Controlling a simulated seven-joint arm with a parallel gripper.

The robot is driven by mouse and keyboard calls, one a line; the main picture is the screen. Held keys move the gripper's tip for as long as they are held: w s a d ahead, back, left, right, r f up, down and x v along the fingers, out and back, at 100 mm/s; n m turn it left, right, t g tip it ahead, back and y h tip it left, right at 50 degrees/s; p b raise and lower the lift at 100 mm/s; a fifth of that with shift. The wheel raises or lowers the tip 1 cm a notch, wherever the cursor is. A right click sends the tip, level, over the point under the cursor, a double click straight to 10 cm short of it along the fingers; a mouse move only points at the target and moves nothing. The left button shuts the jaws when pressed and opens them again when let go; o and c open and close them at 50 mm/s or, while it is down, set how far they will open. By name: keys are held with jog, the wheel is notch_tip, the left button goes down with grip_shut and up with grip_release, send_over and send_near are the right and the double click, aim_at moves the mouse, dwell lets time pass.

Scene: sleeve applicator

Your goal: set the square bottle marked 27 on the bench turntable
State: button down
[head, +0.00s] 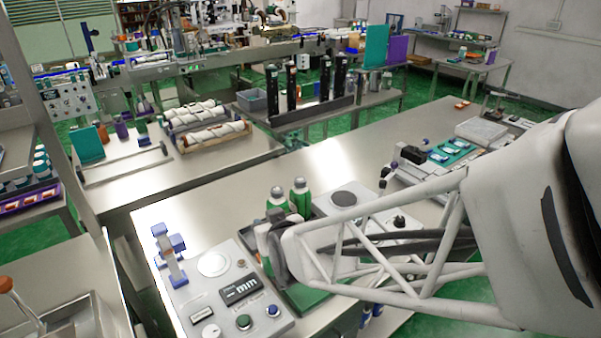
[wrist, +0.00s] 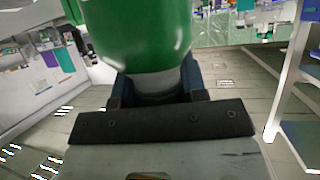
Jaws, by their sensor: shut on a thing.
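My gripper (wrist: 157,92) is shut on the grey neck or cap of a green bottle (wrist: 140,35), which fills the top middle of the wrist view. No number shows on it, and its full shape is cut off. In the head view my own arm hides most of the gripper and the held bottle. Two green bottles with grey caps, one on the left (head: 277,201) and one on the right (head: 300,195), stand just behind my gripper; their marks are unreadable. A dark round disc (head: 343,198) on a pale base, possibly the turntable, lies right of them.
A control panel (head: 236,295) with a pale disc, display and buttons is at the bench's front left, beside a blue-and-white fixture (head: 170,255). A green tray (head: 301,297) shows below my arm. Devices with a teal plate (head: 450,152) stand farther right. The bench (head: 320,150) behind the bottles is clear.

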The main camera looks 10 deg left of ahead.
jog(key=shift+w, duration=0.1)
jog(key=w+d+r+m+t+h, duration=0.1)
jog(key=w+d+r+m+h, duration=0.1)
jog(key=w+d, duration=0.6)
jog(key=w+d+r+m+t+h, duration=0.1)
jog(key=w+d+r+m+h, duration=0.1)
jog(key=w+d, duration=0.6)
jog(key=d, duration=0.3)
jog(key=shift+w+d+m+h, duration=0.15)
jog(key=shift+d+m+h, duration=0.15)
jog(key=shift+h, duration=0.1)
jog(key=shift+w+a+r, duration=0.1)
jog(key=w+a+f, duration=0.1)
jog(key=w+a, duration=0.2)
jog(key=w, duration=1.2)
jog(key=shift+w+f, duration=0.2)
jog(key=shift+f, duration=0.05)
jog(key=shift+a+f, duration=0.1)
jog(key=shift+f, duration=1.8)
